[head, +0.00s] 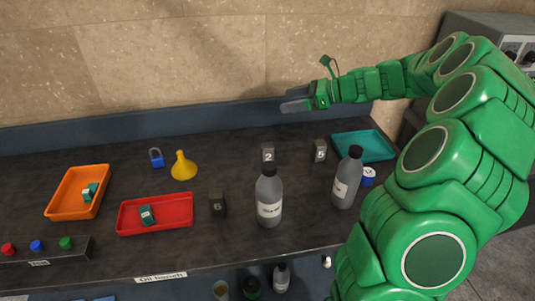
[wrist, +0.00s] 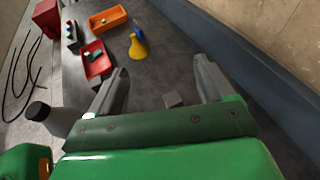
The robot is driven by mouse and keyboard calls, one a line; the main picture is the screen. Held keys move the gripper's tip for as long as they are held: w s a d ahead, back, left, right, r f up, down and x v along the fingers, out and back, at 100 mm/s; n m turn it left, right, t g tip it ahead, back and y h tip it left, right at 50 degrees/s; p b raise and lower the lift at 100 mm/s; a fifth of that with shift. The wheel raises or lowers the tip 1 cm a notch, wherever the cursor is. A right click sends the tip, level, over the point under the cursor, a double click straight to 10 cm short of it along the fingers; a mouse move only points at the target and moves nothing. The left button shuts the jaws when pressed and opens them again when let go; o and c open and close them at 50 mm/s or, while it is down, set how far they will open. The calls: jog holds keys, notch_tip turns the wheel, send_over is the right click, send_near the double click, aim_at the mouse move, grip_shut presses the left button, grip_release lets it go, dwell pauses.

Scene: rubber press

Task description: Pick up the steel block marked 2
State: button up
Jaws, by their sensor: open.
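The steel block marked 2 (head: 268,153) stands on the dark bench, right behind a grey bottle (head: 269,195) that hides its lower part in the head view. My gripper (head: 284,101) is open and empty, raised above the back of the bench. In the head view it appears above and slightly right of the block. In the wrist view my gripper (wrist: 160,66) has its two fingers spread wide. A small grey block (wrist: 172,99) shows between them, well below; its marking cannot be read there.
Another dark marked block (head: 320,150) stands right of block 2, and one (head: 217,204) to its left. A second bottle (head: 347,178) stands before a teal tray (head: 362,146). A yellow funnel (head: 183,166), red tray (head: 155,227) and orange tray (head: 62,212) lie left.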

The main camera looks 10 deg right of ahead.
send_near(267, 145)
jog(key=shift+a+f, duration=0.9)
jog(key=shift+a, duration=0.1)
jog(key=shift+x, duration=1.25)
jog(key=shift+w+x, duration=0.15)
jog(key=shift+x, duration=1.15)
jog(key=shift+w+x, duration=0.15)
jog(key=shift+x, duration=1.2)
jog(key=shift+d+r, duration=0.1)
grip_shut()
